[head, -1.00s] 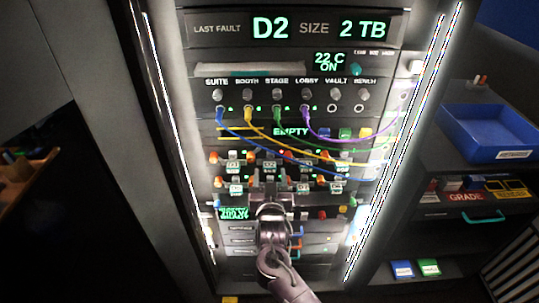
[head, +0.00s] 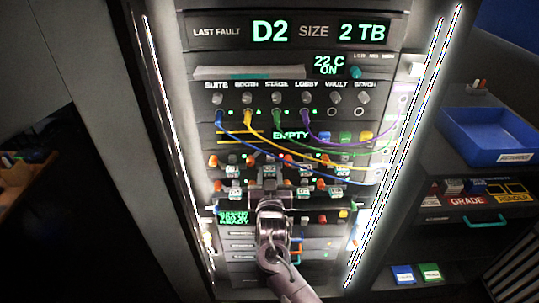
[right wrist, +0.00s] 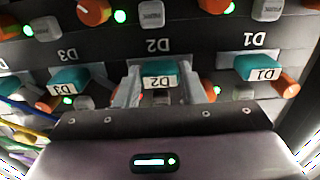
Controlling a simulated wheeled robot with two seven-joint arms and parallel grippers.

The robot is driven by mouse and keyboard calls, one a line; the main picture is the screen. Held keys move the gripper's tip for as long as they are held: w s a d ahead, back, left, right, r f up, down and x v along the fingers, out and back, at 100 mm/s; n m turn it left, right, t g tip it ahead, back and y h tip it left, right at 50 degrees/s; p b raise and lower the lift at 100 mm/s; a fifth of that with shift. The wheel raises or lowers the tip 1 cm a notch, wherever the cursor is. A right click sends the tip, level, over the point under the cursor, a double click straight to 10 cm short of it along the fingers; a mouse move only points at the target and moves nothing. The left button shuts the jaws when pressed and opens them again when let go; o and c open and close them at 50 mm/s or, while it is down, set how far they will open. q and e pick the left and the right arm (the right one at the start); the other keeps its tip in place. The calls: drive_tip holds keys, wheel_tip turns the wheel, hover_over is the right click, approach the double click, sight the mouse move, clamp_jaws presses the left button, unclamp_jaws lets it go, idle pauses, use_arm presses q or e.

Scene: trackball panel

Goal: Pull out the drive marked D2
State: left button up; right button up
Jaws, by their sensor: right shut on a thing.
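The drive marked D2 has a teal handle (right wrist: 160,76) with a label, in the middle of the right wrist view, where the lettering is upside down. My right gripper (right wrist: 161,88) has one finger on each side of this handle and is shut on it. In the head view, my right gripper (head: 268,186) is at the drive rows of the lit rack and hides most of the drive there. The D1 handle (right wrist: 257,68) and D3 handle (right wrist: 74,78) sit on either side of D2. My left gripper is not in view.
Orange knobs (right wrist: 94,12) and grey buttons stand close around the drives. Blue, yellow, green and purple cables (head: 330,140) hang across the panel above. A blue tray (head: 487,134) stands on the cabinet at right. A screen (head: 270,31) reads D2, 2 TB.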

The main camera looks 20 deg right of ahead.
drive_tip(key=o, duration=0.3)
drive_tip(key=c, duration=0.3)
drive_tip(key=shift+p+v, duration=0.85)
drive_tip(key=shift+v, duration=0.45)
drive_tip(key=shift+c, duration=0.2)
drive_tip(key=shift+p+v, duration=1.35)
drive_tip(key=shift+v, duration=1.4)
drive_tip(key=p+v, duration=0.3)
drive_tip(key=v, duration=0.4)
drive_tip(key=shift+s, duration=0.4)
drive_tip(key=shift+a, duration=0.1)
